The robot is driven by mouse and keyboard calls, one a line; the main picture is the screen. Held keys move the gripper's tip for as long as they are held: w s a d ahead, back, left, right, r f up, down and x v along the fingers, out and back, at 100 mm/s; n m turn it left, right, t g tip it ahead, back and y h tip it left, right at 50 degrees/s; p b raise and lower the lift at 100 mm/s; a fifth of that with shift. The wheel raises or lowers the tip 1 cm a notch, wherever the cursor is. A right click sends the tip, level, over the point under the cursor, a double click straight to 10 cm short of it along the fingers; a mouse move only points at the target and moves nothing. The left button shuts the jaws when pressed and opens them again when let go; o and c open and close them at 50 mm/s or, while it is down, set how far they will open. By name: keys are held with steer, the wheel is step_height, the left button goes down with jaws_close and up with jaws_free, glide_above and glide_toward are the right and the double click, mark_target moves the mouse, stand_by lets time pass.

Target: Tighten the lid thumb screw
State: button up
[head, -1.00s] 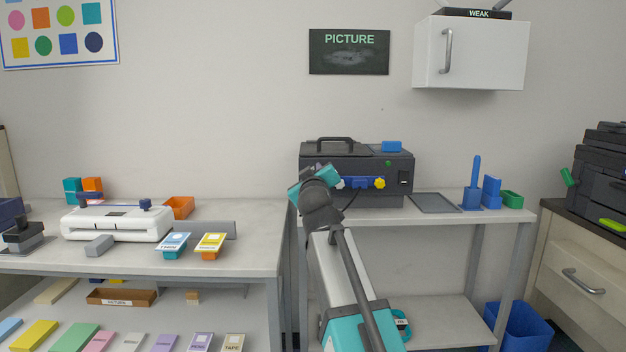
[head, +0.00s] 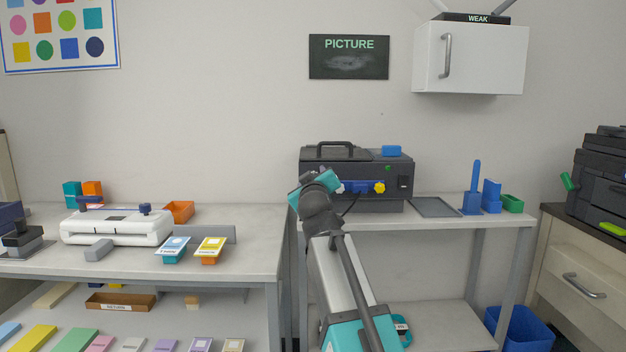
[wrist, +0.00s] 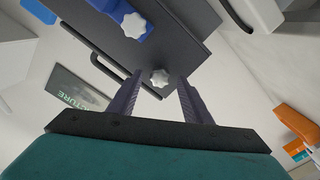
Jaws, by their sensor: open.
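The black machine (head: 385,170) with a handled lid stands on the right-hand table. In the wrist view a white lobed thumb screw (wrist: 159,77) sits on its dark face, between my open fingertips as seen from the wrist. Whether the fingers reach around it or stop short of it, I cannot tell. A second white knob (wrist: 133,25) sits on a blue part beyond. The head view shows a white knob (head: 340,188) and a yellow knob (head: 380,188) by the blue bar. My gripper (head: 308,186) is at the machine's left front and hides that part there.
A grey tray (head: 435,207) and blue holders (head: 472,203) lie right of the machine. The left table holds a white punch-like device (head: 115,227) and an orange bin (head: 179,211). A white wall cabinet (head: 480,60) hangs above right.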

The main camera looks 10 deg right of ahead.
steer(key=v, duration=1.3)
steer(key=shift+s, duration=0.35)
steer(key=shift+s, duration=0.1)
stand_by(0.3)
